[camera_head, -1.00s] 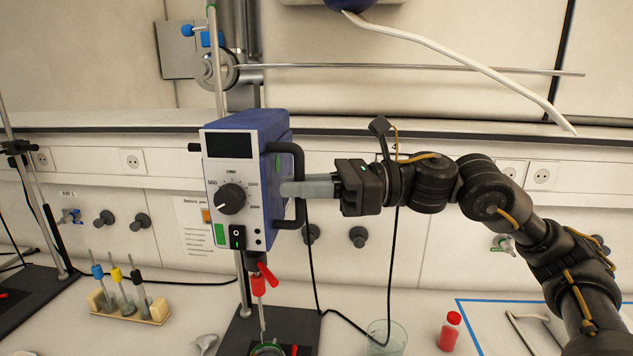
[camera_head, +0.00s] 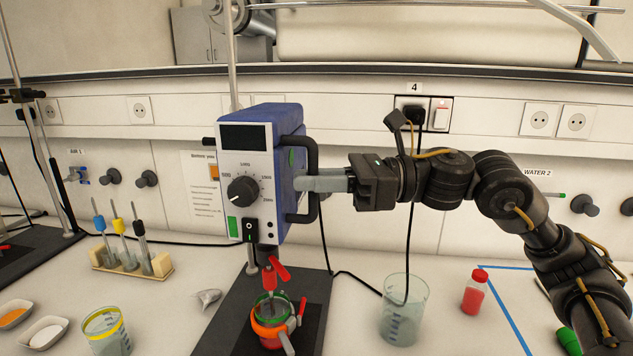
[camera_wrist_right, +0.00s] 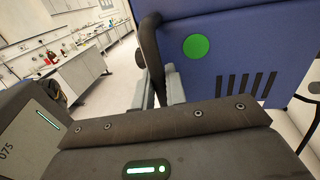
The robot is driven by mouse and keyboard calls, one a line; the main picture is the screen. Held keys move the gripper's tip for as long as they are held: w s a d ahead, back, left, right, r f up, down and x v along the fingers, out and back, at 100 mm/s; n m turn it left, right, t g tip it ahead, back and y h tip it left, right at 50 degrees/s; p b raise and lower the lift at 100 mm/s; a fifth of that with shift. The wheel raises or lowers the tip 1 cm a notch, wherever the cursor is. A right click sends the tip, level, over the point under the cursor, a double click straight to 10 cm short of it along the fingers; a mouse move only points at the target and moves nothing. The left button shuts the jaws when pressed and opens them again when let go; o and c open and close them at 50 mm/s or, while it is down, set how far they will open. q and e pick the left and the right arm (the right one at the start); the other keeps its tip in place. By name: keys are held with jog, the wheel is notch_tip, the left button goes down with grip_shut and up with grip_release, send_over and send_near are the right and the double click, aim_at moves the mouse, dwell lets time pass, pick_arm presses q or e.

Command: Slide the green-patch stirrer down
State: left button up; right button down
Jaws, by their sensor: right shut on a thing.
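The stirrer is a blue box (camera_head: 291,130) with a grey dial front, mounted on an upright metal pole (camera_head: 232,60). A round green patch (camera_wrist_right: 196,46) shows on its blue side in the right wrist view. My right gripper (camera_head: 312,184) comes in from the right and is shut on the stirrer's black side handle (camera_head: 314,160). Below the stirrer hangs a red chuck (camera_head: 277,272), low over a vessel with a green rim and an orange-red clamp (camera_head: 268,328). The shaft tip looks to be inside that vessel. My left gripper is not in view.
A glass beaker (camera_head: 404,310) and a red-capped bottle (camera_head: 474,292) stand to the right of the black stand base (camera_head: 222,335). A wooden rack (camera_head: 162,265) holds several coloured-top tools at left. A yellow-rimmed beaker (camera_head: 106,332) and small dishes (camera_head: 43,334) are at front left.

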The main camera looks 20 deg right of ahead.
jog(key=shift+s+a+f, duration=0.1)
jog(key=shift+a+f, duration=0.05)
jog(key=shift+f, duration=0.3)
jog(key=c, duration=1.5)
grip_release()
jog(key=shift+r, duration=0.2)
jog(key=shift+d, duration=0.25)
pick_arm(q)
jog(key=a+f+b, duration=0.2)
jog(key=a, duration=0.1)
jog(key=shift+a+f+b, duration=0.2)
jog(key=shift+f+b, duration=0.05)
jog(key=shift+b, duration=0.1)
pick_arm(e)
jog(key=v, duration=0.7)
jog(key=shift+s, duration=0.1)
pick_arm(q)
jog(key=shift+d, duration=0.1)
pick_arm(e)
jog(key=shift+d, duration=0.1)
